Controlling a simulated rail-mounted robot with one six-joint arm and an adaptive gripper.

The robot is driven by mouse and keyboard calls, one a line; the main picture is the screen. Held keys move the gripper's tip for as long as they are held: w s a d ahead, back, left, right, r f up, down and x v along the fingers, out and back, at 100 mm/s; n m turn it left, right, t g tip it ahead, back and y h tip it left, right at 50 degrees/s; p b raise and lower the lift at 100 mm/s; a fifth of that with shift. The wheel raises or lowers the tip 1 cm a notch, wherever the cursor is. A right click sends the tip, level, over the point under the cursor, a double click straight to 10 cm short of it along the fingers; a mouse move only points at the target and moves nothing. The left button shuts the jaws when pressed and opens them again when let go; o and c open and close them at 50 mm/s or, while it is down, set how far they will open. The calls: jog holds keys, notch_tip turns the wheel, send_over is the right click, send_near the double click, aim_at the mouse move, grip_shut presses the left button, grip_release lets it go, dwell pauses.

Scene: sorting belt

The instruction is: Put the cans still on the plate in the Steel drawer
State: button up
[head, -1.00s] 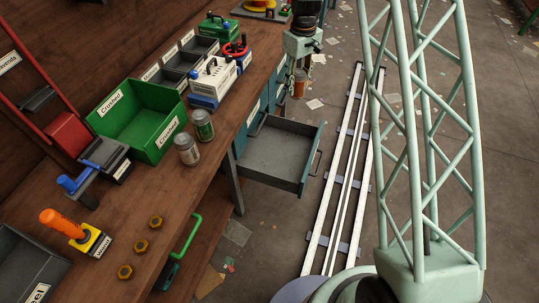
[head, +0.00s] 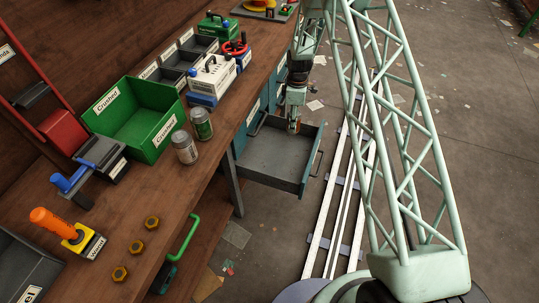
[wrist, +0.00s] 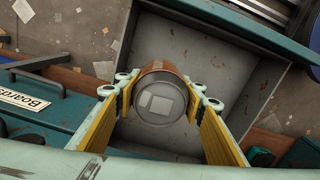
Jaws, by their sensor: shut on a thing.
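My gripper (head: 294,122) hangs at the far end of an open drawer (head: 265,160). It is shut on a copper-orange can (wrist: 159,102), held between the yellow finger pads in the wrist view, with the grey drawer floor (wrist: 160,38) below it. The gap to the floor is hard to judge. The drawer looks empty otherwise; I see no label on it. I cannot make out a plate.
A green bin marked Crushed (head: 140,118) stands on the bench (head: 195,185). A white and blue device (head: 212,80) is behind the cans. Several brass nuts (head: 136,247) lie nearer. A shut drawer marked Boards (wrist: 40,115) adjoins the open one. Floor rails (head: 335,190) run alongside.

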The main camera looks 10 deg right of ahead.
jog(key=shift+f, duration=0.2)
jog(key=b, duration=0.1)
send_over(291, 146)
jog(key=shift+w+f, duration=0.1)
jog(key=shift+f, duration=3)
jog(key=shift+f, duration=0.1)
jog(key=shift+f+b, duration=0.5)
jog(key=shift+f, duration=1.3)
jog(key=shift+f+b, duration=0.45)
jog(key=shift+f, duration=0.15)
jog(key=o, duration=0.7)
jog(key=shift+o, duration=0.2)
jog(key=shift+r, duration=0.2)
